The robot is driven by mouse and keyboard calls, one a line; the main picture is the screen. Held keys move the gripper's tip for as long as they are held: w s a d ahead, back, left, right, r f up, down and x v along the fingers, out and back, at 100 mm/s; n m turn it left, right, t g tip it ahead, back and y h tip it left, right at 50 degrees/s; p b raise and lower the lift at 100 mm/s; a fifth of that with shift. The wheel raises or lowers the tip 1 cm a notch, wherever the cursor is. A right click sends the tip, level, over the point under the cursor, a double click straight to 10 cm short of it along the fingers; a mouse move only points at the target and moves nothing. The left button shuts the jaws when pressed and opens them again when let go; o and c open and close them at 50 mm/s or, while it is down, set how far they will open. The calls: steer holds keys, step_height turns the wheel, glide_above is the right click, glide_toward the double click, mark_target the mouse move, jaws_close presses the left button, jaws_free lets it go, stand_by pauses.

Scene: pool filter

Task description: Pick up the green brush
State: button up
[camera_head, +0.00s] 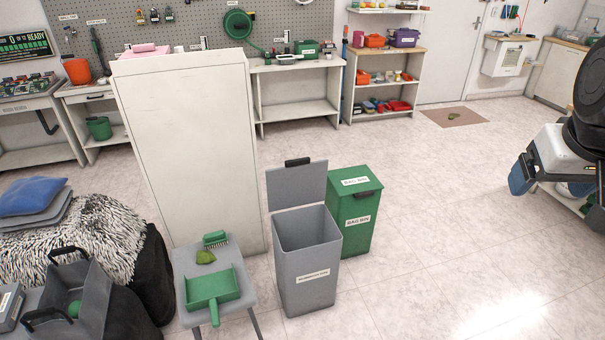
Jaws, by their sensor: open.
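The green brush (216,239) lies near the back edge of a small grey stool (244,262), its bristles toward the front. A small olive-green item (205,257) sits just in front of it, and a green dustpan (212,287) lies at the stool's front with its handle toward me. My gripper (556,194) is at the far right edge, partly cut off by the frame. It is open, with a blue-tipped finger to the left, and is far from the brush.
A grey bin (307,261) with its lid raised and a green bin (356,214) stand right of the stool. A tall white cabinet (190,150) rises behind it. A grey caddy (85,285) and a shaggy heap (90,235) are at left.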

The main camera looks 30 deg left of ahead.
steer(key=w+a+f+n+g, duration=0.15)
steer(key=w+a+n, duration=0.55)
steer(key=w+a, duration=1.45)
steer(key=w+a+f+n, duration=0.2)
steer(key=w+a+f, duration=0.3)
steer(key=a, duration=0.4)
steer(key=w+a+f+n+g, duration=0.1)
steer(key=w+a+f+n, duration=0.15)
steer(key=a+f, duration=0.55)
steer(key=w+a+f+n, duration=0.2)
steer(key=w+a+f, duration=0.2)
steer(key=a, duration=0.7)
steer(key=a+f+n, duration=0.3)
steer(key=a+f, duration=1)
steer(key=a, duration=0.2)
steer(key=n+g, duration=0.2)
steer(key=n, duration=0.6)
glide_toward(214, 234)
steer(key=shift+m+h, duration=0.25)
steer(key=shift+h, duration=0.15)
steer(key=f, duration=0.5)
steer(key=shift+w+a+f, duration=0.1)
steer(key=shift+w+a, duration=0.25)
steer(key=shift+s+a+f, duration=0.1)
steer(key=shift+s+f, duration=0.1)
steer(key=shift+f, duration=0.05)
